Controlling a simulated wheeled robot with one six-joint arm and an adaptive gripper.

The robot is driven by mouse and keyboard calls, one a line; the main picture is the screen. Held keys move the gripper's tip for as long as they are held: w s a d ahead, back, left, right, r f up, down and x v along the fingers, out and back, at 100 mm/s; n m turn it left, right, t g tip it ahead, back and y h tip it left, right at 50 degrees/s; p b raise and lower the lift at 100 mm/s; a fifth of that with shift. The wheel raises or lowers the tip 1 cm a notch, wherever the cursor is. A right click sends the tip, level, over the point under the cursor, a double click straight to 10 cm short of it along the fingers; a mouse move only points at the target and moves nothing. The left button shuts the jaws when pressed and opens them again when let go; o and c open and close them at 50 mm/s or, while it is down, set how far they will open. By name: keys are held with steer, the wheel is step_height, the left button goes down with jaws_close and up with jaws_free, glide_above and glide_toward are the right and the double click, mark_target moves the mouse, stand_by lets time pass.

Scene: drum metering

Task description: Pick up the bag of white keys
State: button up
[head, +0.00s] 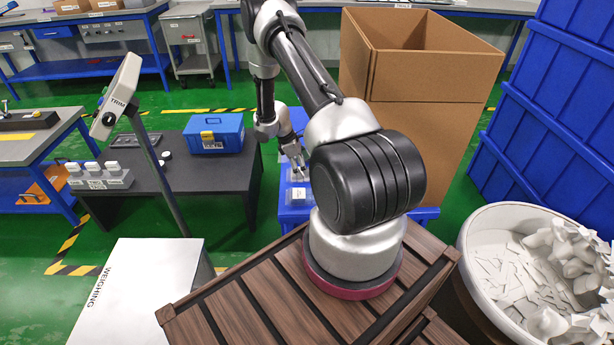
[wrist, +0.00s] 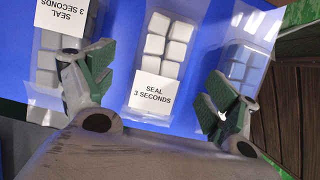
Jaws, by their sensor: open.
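A clear bag of white keys (wrist: 165,48) lies on a blue surface (wrist: 205,20) in the wrist view. A white label reading "SEAL 3 SECONDS" (wrist: 153,90) covers its near end. My gripper (wrist: 155,78) is open, with one green-padded finger on each side of this bag and nothing between them held. In the head view my gripper (head: 297,166) points down over the blue stand, just above a small white-labelled bag (head: 299,194). My arm hides part of the stand there.
A second labelled bag (wrist: 50,50) lies left, partly behind the left finger. A third bag (wrist: 243,62) with paler bluish contents lies right, near the other finger. A tall cardboard box (head: 430,70) stands behind the blue stand, and a dark table with a blue toolbox (head: 213,134) stands left.

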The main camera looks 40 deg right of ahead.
steer(key=x, duration=0.4)
steer(key=c, duration=1.2)
steer(key=shift+r, duration=0.15)
